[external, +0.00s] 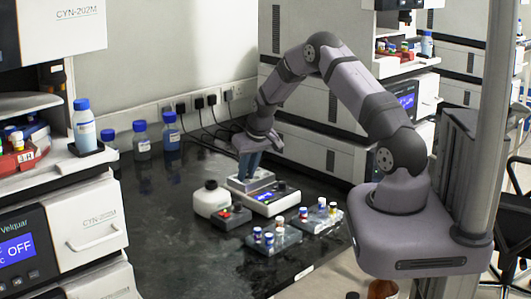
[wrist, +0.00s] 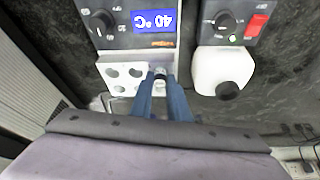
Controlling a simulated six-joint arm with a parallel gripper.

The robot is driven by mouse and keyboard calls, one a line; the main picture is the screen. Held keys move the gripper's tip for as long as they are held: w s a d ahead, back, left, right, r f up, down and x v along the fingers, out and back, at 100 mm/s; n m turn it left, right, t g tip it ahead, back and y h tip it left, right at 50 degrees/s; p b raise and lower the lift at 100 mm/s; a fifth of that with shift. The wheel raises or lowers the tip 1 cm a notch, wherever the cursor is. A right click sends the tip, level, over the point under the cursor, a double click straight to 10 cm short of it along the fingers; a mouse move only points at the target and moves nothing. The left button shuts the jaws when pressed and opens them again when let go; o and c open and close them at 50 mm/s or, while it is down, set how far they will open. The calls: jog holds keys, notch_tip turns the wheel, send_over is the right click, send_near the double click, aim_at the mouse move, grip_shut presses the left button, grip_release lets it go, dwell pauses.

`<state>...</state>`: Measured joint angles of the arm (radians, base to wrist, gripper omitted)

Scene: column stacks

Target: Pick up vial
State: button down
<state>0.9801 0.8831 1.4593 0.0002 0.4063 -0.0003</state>
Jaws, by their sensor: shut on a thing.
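My gripper (external: 249,168) points down at the metal block of a heater (external: 272,203) on the dark bench. In the wrist view its blue fingers (wrist: 160,76) are shut on a small pale vial (wrist: 160,71) at the block's edge. Most of the vial is hidden by the fingers. The white block (wrist: 103,66) has several round holes, some visible to the left of the fingers. The heater's display reads 40 °C in the wrist view. I cannot tell whether the vial is still seated in its hole.
A white bottle with a dark cap (wrist: 228,91) and a small device with a red switch (external: 232,217) stand beside the heater. Two racks of capped vials (external: 275,240) (external: 318,217) sit toward the front right. Blue-capped bottles (external: 171,133) stand near the wall.

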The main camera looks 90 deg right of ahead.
aim_at(247, 175)
notch_tip(247, 175, up, 10)
jog(key=b, duration=0.2)
jog(key=shift+b, duration=0.4)
